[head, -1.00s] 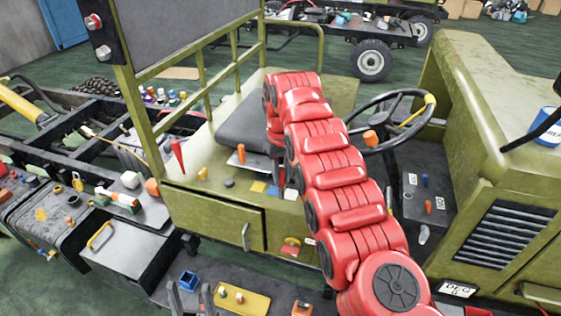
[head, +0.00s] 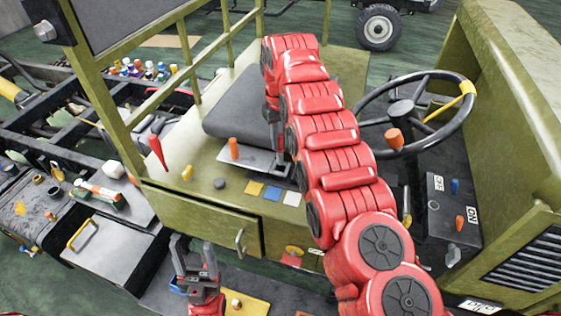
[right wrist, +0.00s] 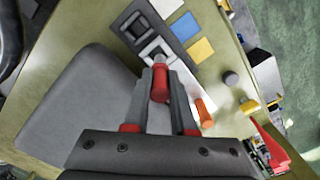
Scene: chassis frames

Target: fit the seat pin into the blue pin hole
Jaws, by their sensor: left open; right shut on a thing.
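My right gripper (right wrist: 160,88) is shut on a small pin-like piece (right wrist: 159,92) with a red body. A pale grey part shows beyond it; whether it is the pin's tip is unclear. The held piece is over or beside a dark slotted bracket (right wrist: 143,32) by the seat; I cannot tell whether they touch. A blue square (head: 272,193) lies on the green ledge between a yellow square (head: 255,189) and a white one (head: 291,198). No blue hole is clearly visible. In the head view my red arm hides the right fingertips. My left gripper (head: 195,257) is open and empty, below the drawer.
The grey seat cushion (head: 236,108) lies beside the right gripper. An orange peg (head: 234,148) stands close by. A dark knob (head: 219,183) and a yellow peg (head: 187,172) are on the ledge. The steering wheel (head: 415,115) is to the right.

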